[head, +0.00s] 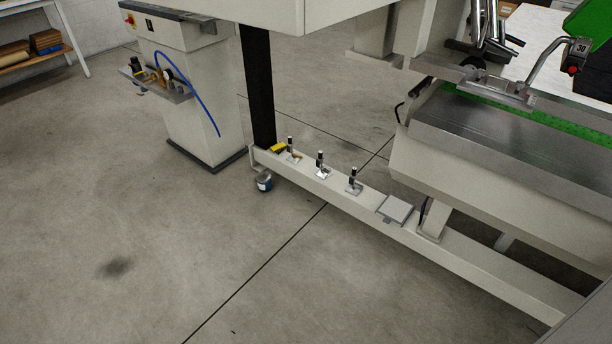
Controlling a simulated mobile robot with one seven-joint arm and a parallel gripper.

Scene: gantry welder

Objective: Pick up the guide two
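Three small guide-like pieces stand upright in a row on the low white beam (440,249). Each has a light square base and a dark-topped post. The left piece (291,152) is beside a yellow item, the middle piece (321,167) looks the shiniest, and the right piece (353,182) is nearest the flat grey plate. No label shows, so I cannot tell which one is guide two. My gripper is not in view.
A yellow item (278,148) and a grey plate (396,208) lie on the same beam. The machine bed (500,175) overhangs at right; a cabinet (195,100) stands left. The front floor is clear.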

